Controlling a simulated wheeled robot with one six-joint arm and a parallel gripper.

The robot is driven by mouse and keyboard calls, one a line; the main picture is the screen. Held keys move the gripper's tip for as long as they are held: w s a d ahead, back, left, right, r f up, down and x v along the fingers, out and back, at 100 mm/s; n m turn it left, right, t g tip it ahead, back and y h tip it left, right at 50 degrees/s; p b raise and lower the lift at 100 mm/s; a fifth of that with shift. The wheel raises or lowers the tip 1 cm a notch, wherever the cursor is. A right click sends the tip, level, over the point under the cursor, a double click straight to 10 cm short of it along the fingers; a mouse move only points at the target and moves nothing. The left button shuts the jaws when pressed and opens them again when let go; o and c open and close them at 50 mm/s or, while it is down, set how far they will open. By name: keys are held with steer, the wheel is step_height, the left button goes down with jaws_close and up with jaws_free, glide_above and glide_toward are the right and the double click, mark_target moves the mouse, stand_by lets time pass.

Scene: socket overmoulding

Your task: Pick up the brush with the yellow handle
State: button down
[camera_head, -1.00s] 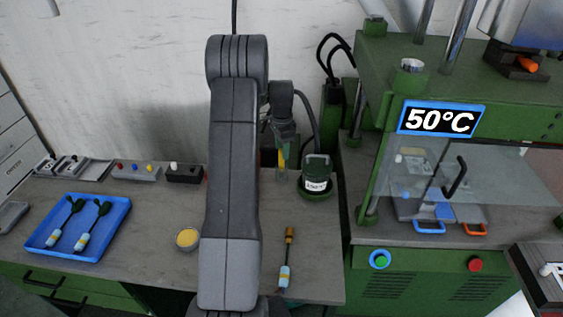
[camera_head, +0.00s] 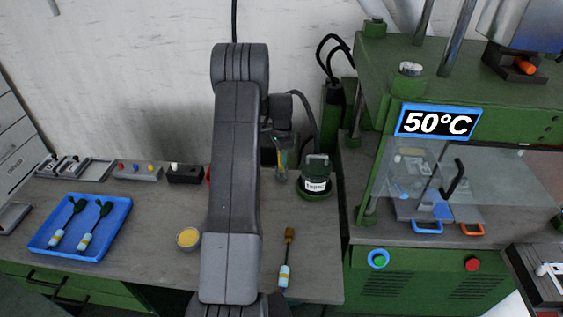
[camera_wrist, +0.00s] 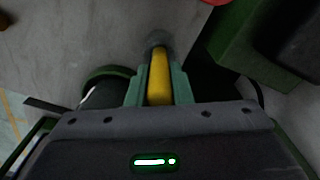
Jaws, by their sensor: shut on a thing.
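The brush with the yellow handle (camera_wrist: 159,76) is between the fingers of my gripper (camera_wrist: 159,88) in the wrist view. The green fingers close on its yellow handle from both sides. In the head view my gripper (camera_head: 281,150) is over the back of the table, left of the green round device. The handle there is small and partly hidden by the fingers. A clear glass-like holder (camera_head: 281,175) shows just below the gripper. I cannot tell whether the brush's lower end is still inside it.
A blue tray (camera_head: 40,243) with two connector cables lies at the left. A yellow-filled round dish (camera_head: 188,238) and a brown-tipped cable piece (camera_head: 287,262) lie at the front. The green device (camera_head: 316,180) stands close right of the gripper, and a green press (camera_head: 395,262) is further right.

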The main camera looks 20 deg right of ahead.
steer(key=shift+r, duration=0.1)
step_height(320, 180, up, 10)
steer(key=shift+f+b, duration=0.1)
steer(key=shift+b, duration=1.1)
stand_by(1.5)
